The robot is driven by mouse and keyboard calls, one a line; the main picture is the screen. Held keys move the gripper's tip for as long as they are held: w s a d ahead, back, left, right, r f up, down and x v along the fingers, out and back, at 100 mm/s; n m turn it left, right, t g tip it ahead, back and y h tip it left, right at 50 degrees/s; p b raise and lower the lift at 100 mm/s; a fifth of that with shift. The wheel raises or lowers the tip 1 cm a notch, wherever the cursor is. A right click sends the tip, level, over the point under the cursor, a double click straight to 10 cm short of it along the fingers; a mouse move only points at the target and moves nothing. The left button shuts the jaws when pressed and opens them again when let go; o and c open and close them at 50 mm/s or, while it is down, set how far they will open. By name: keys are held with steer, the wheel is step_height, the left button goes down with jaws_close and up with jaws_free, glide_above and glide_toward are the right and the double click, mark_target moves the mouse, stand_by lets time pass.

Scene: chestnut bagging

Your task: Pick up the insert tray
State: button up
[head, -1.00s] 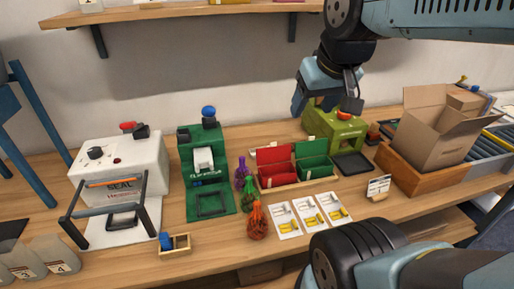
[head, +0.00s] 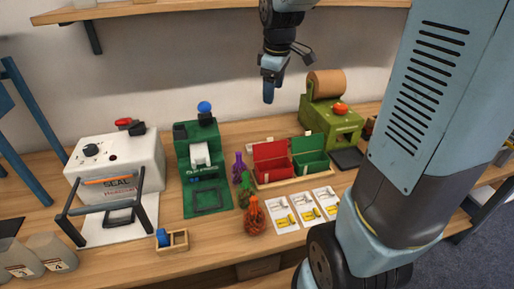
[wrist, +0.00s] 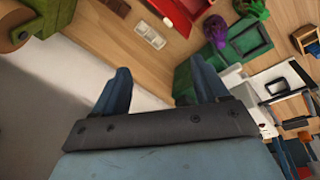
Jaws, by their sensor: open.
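My gripper (head: 268,90) hangs high above the back of the bench, fingers down, behind the red and green bins. In the wrist view my gripper (wrist: 160,85) is open, its two blue fingers wide apart with nothing between them. No tray is labelled as the insert tray. A shallow wooden tray (head: 290,180) holds a red bin (head: 271,160) and a green bin (head: 310,157). A flat black tray (head: 348,158) lies at the foot of the olive-green roll machine (head: 331,128). Printed cards (head: 281,214) lie in a row in front of the bins.
A green press machine (head: 200,160) and a white sealer (head: 115,165) stand left. Purple, green and orange net bags (head: 252,217) stand near the bins. A wooden shelf (head: 190,8) runs above.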

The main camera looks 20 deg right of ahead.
steer(key=w+f+n+g, duration=0.2)
steer(key=w+f+n, duration=0.5)
steer(key=w+f, duration=0.6)
steer(key=shift+n, duration=0.3)
steer(key=f, duration=1)
steer(key=shift+a+f, duration=0.1)
steer(key=shift+a, duration=0.2)
steer(key=shift+s+f, duration=0.2)
steer(key=shift+f, duration=1.15)
steer(key=shift+s+f, duration=0.15)
steer(key=shift+f, duration=1.15)
steer(key=shift+c, duration=0.4)
steer(key=c, duration=1.1)
steer(key=shift+o, duration=0.2)
steer(key=shift+r, duration=0.1)
